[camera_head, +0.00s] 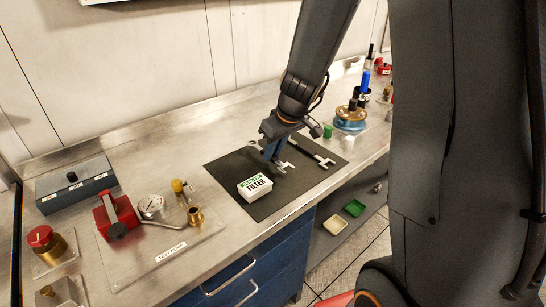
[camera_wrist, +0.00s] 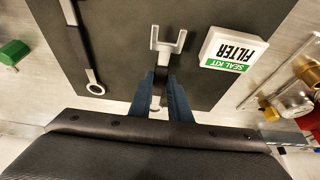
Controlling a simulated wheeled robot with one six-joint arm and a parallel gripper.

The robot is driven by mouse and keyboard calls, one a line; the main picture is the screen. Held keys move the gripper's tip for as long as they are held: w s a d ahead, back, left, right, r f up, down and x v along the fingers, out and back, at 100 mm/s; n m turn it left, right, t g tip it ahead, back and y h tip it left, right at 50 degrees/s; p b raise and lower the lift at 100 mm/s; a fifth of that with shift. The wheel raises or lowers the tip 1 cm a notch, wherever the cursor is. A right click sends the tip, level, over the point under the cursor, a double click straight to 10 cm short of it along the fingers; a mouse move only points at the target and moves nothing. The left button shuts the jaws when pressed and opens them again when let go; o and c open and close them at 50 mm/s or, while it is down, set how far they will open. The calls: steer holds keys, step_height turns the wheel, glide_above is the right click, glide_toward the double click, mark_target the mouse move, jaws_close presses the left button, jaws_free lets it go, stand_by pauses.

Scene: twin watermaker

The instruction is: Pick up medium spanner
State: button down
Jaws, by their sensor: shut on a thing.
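My gripper (camera_head: 271,155) reaches down over the dark mat (camera_head: 235,168). In the wrist view my gripper (camera_wrist: 161,80) is shut on the handle of a spanner, which I take for the medium spanner (camera_wrist: 168,42). Its pale open-jaw end (camera_head: 285,167) sticks out past the fingers. The fingers and wrist hide much of its handle. It appears at or close to the mat; I cannot tell if it is lifted. A second, dark-handled spanner (camera_head: 312,153) lies on the mat to the right; its ring end (camera_wrist: 95,88) shows at left in the wrist view.
A white and green filter box (camera_head: 255,187) sits on the mat near the held spanner. A test-point panel (camera_head: 165,245) with brass and red fittings stands to the left. A green cap (camera_head: 328,131) and a blue-brass fitting (camera_head: 350,118) are beyond the mat.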

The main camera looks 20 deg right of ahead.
step_height(320, 180, up, 25)
steer(key=b, duration=0.2)
steer(key=shift+b, duration=0.35)
steer(key=shift+f, duration=0.1)
